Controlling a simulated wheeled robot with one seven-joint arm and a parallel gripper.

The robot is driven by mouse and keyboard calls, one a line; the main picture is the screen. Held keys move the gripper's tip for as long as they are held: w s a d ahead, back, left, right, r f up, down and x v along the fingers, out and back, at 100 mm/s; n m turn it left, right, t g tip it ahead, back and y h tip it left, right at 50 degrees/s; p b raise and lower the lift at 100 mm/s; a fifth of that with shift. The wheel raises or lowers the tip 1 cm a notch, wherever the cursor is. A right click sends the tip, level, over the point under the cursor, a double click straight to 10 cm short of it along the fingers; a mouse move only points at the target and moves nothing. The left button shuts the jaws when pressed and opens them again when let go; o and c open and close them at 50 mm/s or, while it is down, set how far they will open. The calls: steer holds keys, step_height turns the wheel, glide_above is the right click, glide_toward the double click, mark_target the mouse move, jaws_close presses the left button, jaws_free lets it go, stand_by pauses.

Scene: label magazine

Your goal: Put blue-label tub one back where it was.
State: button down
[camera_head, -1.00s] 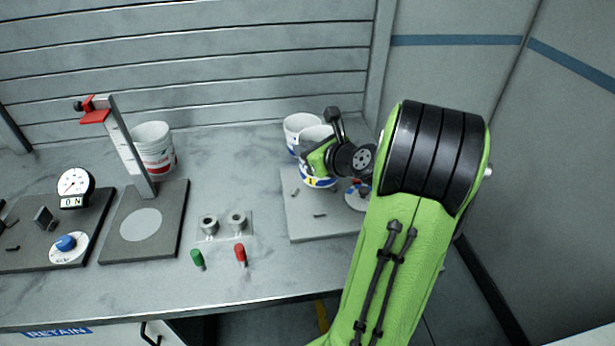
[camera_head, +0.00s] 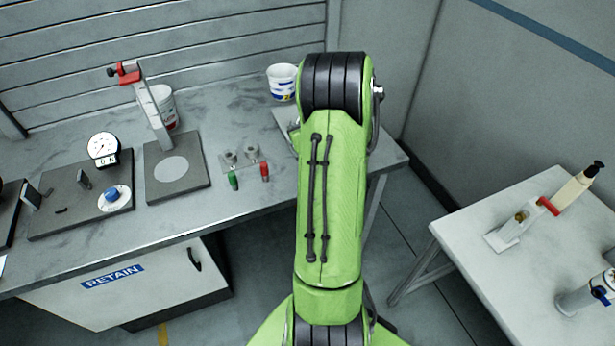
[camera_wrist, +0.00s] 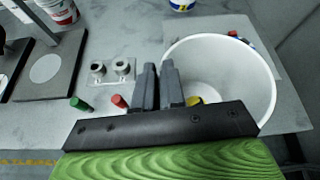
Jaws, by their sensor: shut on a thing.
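A white tub (camera_wrist: 262,70) is in my gripper (camera_wrist: 160,72), which is shut on its rim at the left wall. The tub's mouth faces the wrist camera and its label is hidden. In the head view, my arm hides the gripper and the tub. Another white tub with a blue and yellow label (camera_head: 283,82) stands at the back of the bench; its lower part shows at the top of the wrist view (camera_wrist: 182,5). A grey plate (camera_head: 286,118) lies in front of it, mostly hidden by my arm.
A socket plate (camera_head: 243,158), a green peg (camera_head: 233,181) and a red peg (camera_head: 265,172) lie mid-bench. A dial plate (camera_head: 75,205) is left. A side table (camera_head: 480,270) stands right, across a floor gap.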

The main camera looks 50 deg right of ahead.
steer(key=f, duration=0.2)
steer(key=d+f, duration=0.1)
steer(key=f+b, duration=0.1)
steer(key=f, duration=0.1)
steer(key=shift+w+d+f, duration=0.15)
steer(key=shift+d+f, duration=0.15)
steer(key=f, duration=0.1)
steer(key=a+f+b, duration=0.1)
steer(key=f, duration=0.1)
steer(key=shift+f, duration=0.5)
steer(key=shift+d, duration=0.25)
steer(key=shift+f, duration=0.1)
steer(key=c, duration=1.2)
jaws_free()
steer(key=shift+a, duration=0.1)
